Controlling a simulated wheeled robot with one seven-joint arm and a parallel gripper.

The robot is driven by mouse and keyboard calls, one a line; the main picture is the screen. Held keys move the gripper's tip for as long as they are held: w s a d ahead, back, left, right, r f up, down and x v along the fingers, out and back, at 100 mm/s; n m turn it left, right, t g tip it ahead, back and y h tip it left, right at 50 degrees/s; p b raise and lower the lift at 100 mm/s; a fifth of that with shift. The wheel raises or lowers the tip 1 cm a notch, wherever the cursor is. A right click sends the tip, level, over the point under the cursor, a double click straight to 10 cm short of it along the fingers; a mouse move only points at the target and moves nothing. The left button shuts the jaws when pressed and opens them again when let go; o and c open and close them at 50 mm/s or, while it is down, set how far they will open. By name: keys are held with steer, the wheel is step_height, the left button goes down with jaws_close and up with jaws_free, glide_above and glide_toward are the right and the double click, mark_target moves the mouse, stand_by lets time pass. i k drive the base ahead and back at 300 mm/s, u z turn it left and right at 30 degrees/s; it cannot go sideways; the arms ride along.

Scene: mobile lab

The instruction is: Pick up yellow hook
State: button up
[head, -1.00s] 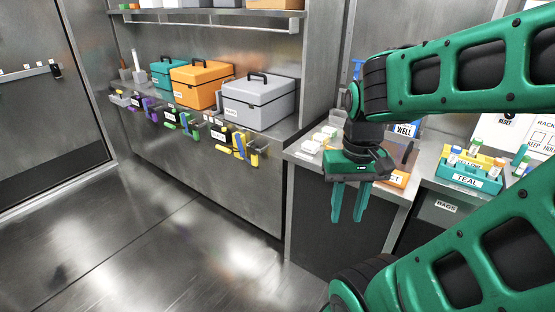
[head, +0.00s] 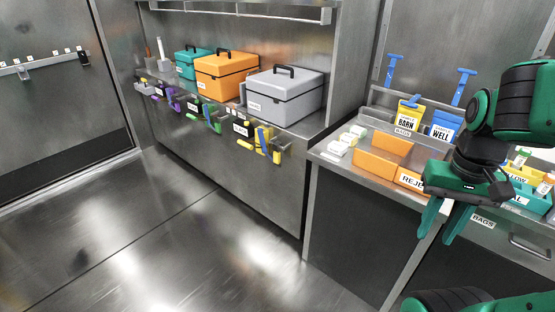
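Yellow hook-like pieces (head: 277,157) show on the front edge of the metal bench, at the right end of a row of coloured pieces, below the grey case. A blue piece stands among them. They are small, so I cannot tell their exact shape or which one is the hook. My gripper (head: 437,238) is at the right of the head view, in front of the side counter, well to the right of the yellow pieces. Its two green fingers point down, apart, with nothing between them.
Teal, orange (head: 220,79) and grey (head: 285,98) cases stand on the bench. Purple and green (head: 212,118) pieces hang left of the yellow ones. The side counter holds an orange tray (head: 378,165) and small white blocks. The floor (head: 150,235) before the bench is clear.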

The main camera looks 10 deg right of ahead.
mark_target(276, 161)
steer(key=z, duration=0.05)
steer(key=i, duration=1)
steer(key=u, duration=0.05)
